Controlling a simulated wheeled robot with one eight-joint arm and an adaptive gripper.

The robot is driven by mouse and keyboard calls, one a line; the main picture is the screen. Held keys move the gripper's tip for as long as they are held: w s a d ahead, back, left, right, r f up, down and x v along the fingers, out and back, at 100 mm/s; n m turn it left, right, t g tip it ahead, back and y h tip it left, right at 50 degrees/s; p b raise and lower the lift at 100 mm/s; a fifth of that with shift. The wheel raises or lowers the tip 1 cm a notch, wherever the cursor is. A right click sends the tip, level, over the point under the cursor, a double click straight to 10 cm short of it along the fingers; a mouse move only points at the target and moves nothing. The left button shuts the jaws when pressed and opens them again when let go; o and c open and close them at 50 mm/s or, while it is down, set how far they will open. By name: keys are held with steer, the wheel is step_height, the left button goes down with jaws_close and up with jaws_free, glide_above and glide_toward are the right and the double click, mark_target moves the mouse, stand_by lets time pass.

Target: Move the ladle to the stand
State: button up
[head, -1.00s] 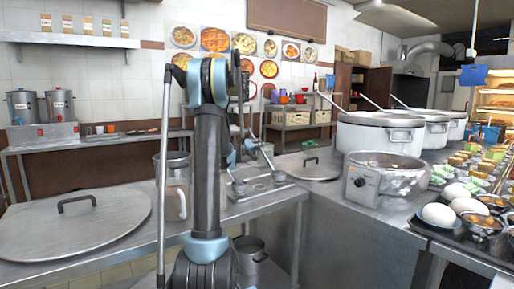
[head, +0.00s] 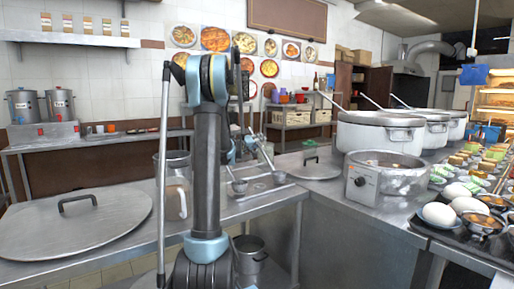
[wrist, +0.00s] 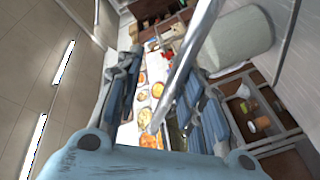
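A long metal rod, which looks like the ladle's handle (wrist: 190,65), runs diagonally between the fingers of my gripper (wrist: 160,75) in the wrist view. The fingers stand apart, with a gap beside the rod, so I see no firm grip on it. In the head view my gripper (head: 246,152) is mostly hidden behind my own arm, over the middle counter. Two small metal bowl shapes (head: 238,186) (head: 278,178) sit low on that counter, and a thin handle rises from the right one toward my gripper. I cannot tell for sure which part is the stand.
A flat lid (head: 85,225) lies on the left counter, and a smaller lid (head: 312,168) lies right of my gripper. Large white stockpots (head: 378,135) and a round cooker (head: 385,180) stand to the right. A pitcher (head: 178,185) stands left of my arm.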

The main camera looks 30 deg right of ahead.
step_height(320, 180, up, 8)
stand_by(0.4)
steer(key=shift+a, duration=0.2)
stand_by(0.4)
